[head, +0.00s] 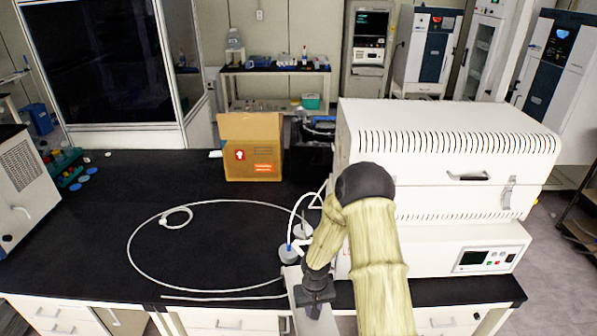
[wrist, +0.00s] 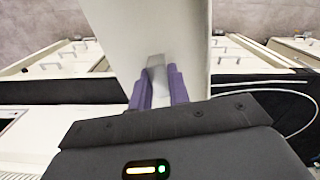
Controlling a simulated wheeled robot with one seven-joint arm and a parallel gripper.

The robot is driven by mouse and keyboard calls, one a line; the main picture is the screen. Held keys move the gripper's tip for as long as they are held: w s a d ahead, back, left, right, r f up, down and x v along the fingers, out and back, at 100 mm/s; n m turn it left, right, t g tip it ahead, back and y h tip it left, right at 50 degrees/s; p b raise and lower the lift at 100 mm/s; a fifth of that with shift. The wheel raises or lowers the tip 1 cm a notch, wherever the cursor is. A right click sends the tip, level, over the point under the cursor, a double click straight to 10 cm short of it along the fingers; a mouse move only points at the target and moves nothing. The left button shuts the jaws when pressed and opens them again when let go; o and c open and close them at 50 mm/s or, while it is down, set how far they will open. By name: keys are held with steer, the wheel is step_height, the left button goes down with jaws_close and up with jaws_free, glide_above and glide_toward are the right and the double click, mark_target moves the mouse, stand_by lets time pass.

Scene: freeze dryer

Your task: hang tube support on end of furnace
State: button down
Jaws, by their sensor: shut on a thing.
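The tube support is a pale grey-white plate that shows in the wrist view (wrist: 150,30), extending ahead of the fingers. In the head view part of the tube support (head: 293,280) shows just left of my gripper (head: 314,298), near the bench's front edge. In the wrist view the purple fingers of my gripper (wrist: 158,82) are closed on the support's narrow tab. The furnace (head: 445,175) is a large white box with a slotted lid at the right of the bench. My arm hides much of its left end, so I cannot tell whether the support touches it.
A white tube (head: 133,250) lies looped on the black bench (head: 215,250) left of the furnace. Round grey-topped fittings (head: 289,252) and thin hoses stand near the furnace's left end. An open cardboard box (head: 252,160) stands behind. The bench's left middle is mostly clear.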

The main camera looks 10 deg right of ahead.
steer(key=shift+m, duration=0.5)
steer(key=w+d+r, duration=0.1)
steer(key=r, duration=0.1)
steer(key=w+d+r, duration=0.3)
steer(key=w+r, duration=0.1)
steer(key=shift+d+r, duration=0.35)
steer(key=shift+r, duration=0.05)
steer(key=w+d+r, duration=0.1)
steer(key=w+r, duration=0.2)
steer(key=r, duration=0.7)
steer(key=w+d+r+m, duration=0.1)
steer(key=w+r, duration=0.1)
steer(key=r, duration=0.8)
steer(key=shift+w+r, duration=0.25)
steer(key=shift+w, duration=0.15)
